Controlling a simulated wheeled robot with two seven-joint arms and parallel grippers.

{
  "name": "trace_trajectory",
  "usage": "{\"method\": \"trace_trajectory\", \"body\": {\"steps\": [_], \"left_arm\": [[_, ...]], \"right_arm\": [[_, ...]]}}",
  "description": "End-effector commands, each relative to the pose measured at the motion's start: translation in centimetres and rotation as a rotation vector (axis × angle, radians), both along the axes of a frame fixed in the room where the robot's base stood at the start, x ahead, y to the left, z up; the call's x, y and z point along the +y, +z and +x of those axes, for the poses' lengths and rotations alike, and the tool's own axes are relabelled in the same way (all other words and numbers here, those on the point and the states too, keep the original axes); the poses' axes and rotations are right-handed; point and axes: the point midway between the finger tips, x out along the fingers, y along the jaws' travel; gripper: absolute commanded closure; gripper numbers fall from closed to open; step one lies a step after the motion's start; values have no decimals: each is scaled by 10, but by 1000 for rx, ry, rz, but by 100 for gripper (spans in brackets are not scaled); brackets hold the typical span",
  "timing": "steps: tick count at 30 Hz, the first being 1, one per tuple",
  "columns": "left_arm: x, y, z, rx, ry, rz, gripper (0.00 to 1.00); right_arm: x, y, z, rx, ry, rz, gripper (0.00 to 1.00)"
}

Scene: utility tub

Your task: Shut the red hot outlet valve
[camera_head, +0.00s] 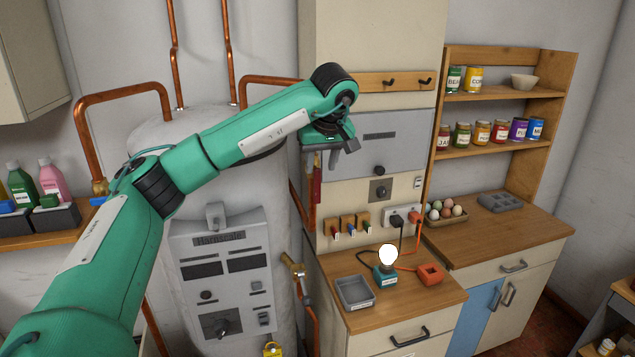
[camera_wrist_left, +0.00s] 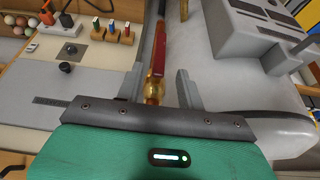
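The red valve handle (camera_head: 316,182) is beside the copper pipe right of the boiler, partly hidden by my gripper. In the left wrist view the red lever (camera_wrist_left: 159,48) extends from a brass valve body (camera_wrist_left: 153,88), roughly in line with the pipe. My left gripper (camera_head: 338,155) is at the upper end of this valve. In the wrist view its fingers (camera_wrist_left: 160,77) are apart, with the brass body and lower lever showing between them. I see no clear contact. My right gripper is not in view.
The white boiler (camera_head: 215,222) stands left of the valve. A cream cupboard column (camera_head: 380,40) with a grey panel is close to the right. A blue-handled valve (camera_head: 98,201) is on the left pipe. A worktop (camera_head: 335,267) with a tray and lamp is below right.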

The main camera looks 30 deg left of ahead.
Motion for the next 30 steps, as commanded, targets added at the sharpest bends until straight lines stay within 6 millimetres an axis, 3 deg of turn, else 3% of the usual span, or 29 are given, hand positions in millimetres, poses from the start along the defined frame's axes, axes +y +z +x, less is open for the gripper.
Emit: {"method": "trace_trajectory", "body": {"steps": [3,12,25,30], "left_arm": [[9,-21,6,4,2,1,62],[21,-66,18,1,1,-2,62],[24,-77,21,-2,0,-1,62],[24,-77,21,-2,0,-1,95]], "right_arm": [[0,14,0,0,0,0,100],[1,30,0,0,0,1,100],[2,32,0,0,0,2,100],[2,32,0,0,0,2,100]]}}
